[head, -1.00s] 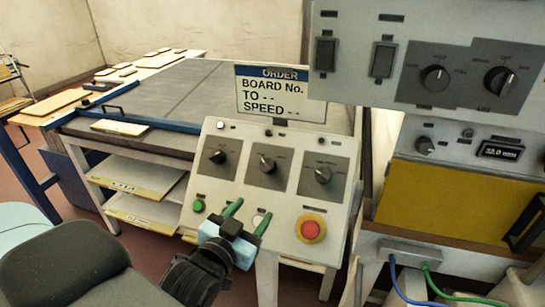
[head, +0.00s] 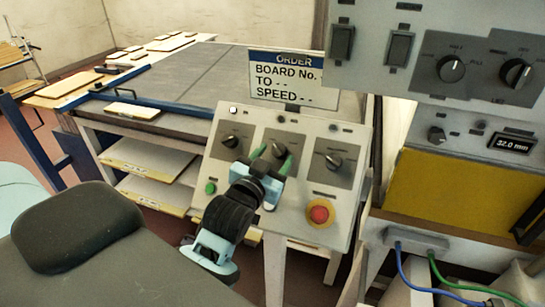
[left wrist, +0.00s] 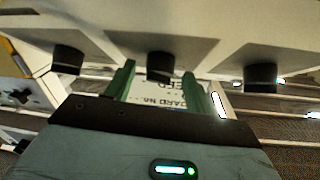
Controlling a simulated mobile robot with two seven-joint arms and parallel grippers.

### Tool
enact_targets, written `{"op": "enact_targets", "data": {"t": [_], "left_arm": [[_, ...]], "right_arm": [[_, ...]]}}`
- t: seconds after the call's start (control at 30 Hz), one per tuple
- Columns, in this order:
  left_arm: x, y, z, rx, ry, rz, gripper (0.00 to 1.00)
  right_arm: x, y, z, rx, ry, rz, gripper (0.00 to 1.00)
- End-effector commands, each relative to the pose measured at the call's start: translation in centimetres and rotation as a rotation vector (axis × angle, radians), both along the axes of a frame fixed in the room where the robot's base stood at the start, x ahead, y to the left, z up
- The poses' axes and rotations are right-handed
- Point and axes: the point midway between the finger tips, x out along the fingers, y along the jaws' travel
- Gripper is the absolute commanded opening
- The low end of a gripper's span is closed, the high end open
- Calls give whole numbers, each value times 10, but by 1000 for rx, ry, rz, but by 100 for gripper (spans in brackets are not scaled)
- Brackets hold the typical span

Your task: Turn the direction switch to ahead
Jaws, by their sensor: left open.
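A sloped control panel (head: 330,213) carries three black rotary knobs on grey plates: a left knob (head: 231,141), a middle knob (head: 278,149) and a right knob (head: 333,160). Their labels are too small to read, so I cannot tell which is the direction switch. My left gripper (head: 272,156) is open, its green fingers over the middle plate, partly hiding the middle knob. In the left wrist view the middle knob (left wrist: 161,66) appears between the two fingers (left wrist: 159,78), with apparent space on both sides; contact is not visible. My right gripper is out of view.
A red stop button (head: 319,214) and a green button (head: 210,188) sit low on the panel. An order sign (head: 293,80) stands behind it. A grey cabinet with more knobs (head: 451,68) overhangs at the right. A conveyor table (head: 190,80) lies behind left.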

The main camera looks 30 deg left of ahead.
Motion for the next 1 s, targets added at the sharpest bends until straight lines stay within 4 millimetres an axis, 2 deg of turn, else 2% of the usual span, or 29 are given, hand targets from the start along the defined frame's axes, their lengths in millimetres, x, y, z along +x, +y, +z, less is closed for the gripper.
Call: {"op": "enact_targets", "data": {"t": [0.37,0.7,1.0], "left_arm": [[5,1,-1,1,2,0,55],[5,1,-1,1,2,0,10],[5,2,0,26,8,-22,10]], "right_arm": [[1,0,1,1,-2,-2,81],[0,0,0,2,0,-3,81],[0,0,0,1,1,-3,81]]}}
